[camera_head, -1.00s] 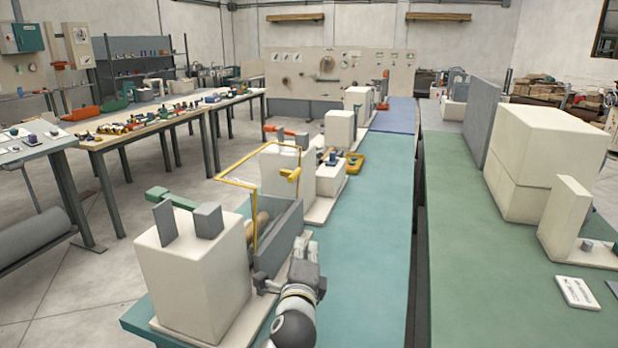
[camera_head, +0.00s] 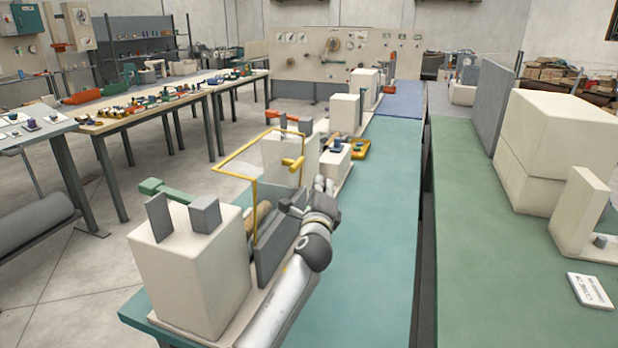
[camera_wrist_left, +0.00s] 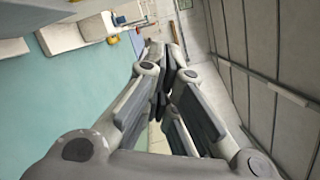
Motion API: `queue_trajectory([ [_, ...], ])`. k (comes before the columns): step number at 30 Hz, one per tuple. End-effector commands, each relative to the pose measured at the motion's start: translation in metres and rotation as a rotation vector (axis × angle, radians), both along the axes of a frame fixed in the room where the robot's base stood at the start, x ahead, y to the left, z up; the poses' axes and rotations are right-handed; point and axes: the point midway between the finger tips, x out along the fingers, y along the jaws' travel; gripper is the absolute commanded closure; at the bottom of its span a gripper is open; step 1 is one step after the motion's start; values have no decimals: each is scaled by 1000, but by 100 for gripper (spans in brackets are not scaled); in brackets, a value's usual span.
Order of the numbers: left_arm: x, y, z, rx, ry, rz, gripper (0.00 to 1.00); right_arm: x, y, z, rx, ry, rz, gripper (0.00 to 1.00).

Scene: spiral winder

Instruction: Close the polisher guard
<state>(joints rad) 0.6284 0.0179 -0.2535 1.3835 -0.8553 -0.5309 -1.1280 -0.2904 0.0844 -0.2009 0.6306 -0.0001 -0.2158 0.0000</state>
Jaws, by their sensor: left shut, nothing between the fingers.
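The polisher guard (camera_head: 254,214) is a yellow frame with clear panels on a cream machine (camera_head: 190,270) at the left bench. Its upper frame sticks out to the left, above the grey plate (camera_head: 275,245). A short yellow bar (camera_head: 292,163) sits at the frame's right side. My left gripper (camera_head: 322,184) is just right of the guard, below that bar, with its arm running along the machine's right side. It looks apart from the frame, though contact is hard to judge. In the left wrist view the fingers (camera_wrist_left: 166,58) are together and empty. My right gripper is out of view.
More cream machines (camera_head: 345,112) stand farther along the teal bench (camera_head: 375,215), with a yellow tray (camera_head: 356,149) beside one. The bench's right part is clear. A green-topped bench (camera_head: 470,240) with large cream blocks (camera_head: 555,150) stands right, across a dark gap.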

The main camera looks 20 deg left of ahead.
Motion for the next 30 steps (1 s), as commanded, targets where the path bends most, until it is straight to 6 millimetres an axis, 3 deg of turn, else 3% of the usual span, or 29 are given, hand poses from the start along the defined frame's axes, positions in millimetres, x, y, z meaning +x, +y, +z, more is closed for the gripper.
queue_trajectory([
  [3, 0, 19, 13, 3, 0, 2, 100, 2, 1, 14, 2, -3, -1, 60],
  [9, 0, 33, 18, 1, 1, 1, 100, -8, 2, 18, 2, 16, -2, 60],
  [16, 0, 36, 18, 0, 0, 0, 100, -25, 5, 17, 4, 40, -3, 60],
  [30, 0, 44, 25, -55, 2, 1, 100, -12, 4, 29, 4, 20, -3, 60],
])
